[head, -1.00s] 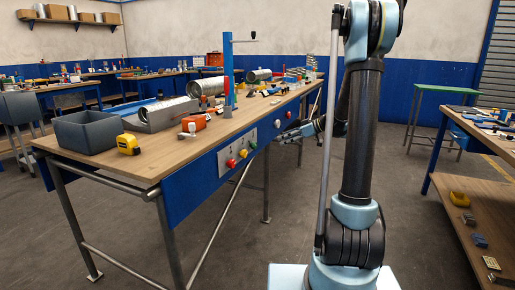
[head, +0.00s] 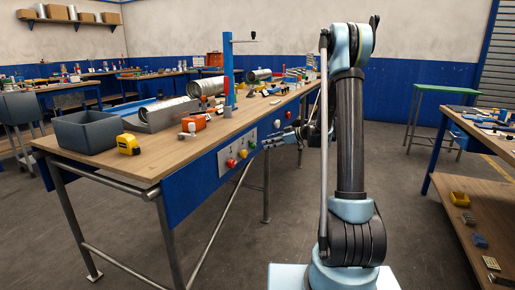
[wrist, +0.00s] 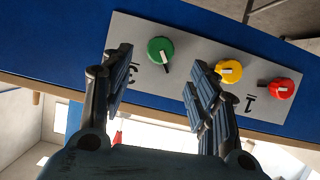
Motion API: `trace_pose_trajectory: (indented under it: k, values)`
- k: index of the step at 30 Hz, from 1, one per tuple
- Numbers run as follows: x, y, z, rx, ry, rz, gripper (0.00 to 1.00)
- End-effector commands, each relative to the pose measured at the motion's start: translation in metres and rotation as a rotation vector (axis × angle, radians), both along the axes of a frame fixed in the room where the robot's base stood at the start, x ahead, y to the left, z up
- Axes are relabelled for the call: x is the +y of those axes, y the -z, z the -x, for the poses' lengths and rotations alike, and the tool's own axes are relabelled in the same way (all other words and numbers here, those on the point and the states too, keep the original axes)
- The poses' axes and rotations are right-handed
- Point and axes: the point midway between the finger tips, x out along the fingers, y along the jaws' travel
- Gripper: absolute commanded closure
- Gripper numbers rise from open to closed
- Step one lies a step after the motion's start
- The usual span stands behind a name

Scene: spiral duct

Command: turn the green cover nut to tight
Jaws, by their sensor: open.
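The green cover nut (wrist: 160,50) is a round green knob with a white pointer on a grey panel (wrist: 194,40). In the head view the green nut (head: 252,145) is small, on the front of the bench. My gripper (wrist: 158,68) is open and empty in the wrist view. Its two fingers stand apart, with the green nut showing in the gap beyond the fingertips, slightly nearer the left finger. I see no contact. In the head view my gripper (head: 267,143) is close to the panel, right of the green nut. Panel markings show beside the nut.
A yellow knob (wrist: 229,71) sits beside the right finger, with a red knob (wrist: 280,88) farther right. A white knob (head: 277,123) is farther along the blue bench front. The bench top (head: 170,160) holds a grey bin (head: 86,133) and a yellow tape measure (head: 128,145).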

Motion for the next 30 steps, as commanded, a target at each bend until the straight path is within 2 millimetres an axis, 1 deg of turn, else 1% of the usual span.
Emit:
trace_pose_trajectory:
  k: [1, 6, 12, 18, 27, 28, 29, 30]
  values:
    - [0.009, 0.004, -0.004, -0.001, -0.003, 0.0, 0.46]
    - [0.035, 0.015, -0.013, 0.0, -0.002, -0.001, 0.46]
    - [0.057, 0.025, -0.022, 0.0, -0.001, 0.0, 0.46]
    - [0.068, 0.03, -0.026, 0.0, 0.0, 0.0, 0.46]
    - [0.07, 0.031, -0.027, 0.0, 0.001, 0.0, 0.46]
    - [0.069, 0.031, -0.027, 0.0, 0.001, 0.0, 0.5]
    - [0.069, 0.031, -0.027, 0.0, 0.001, 0.0, 0.57]
    - [0.069, 0.031, -0.027, 0.0, 0.001, 0.0, 0.66]
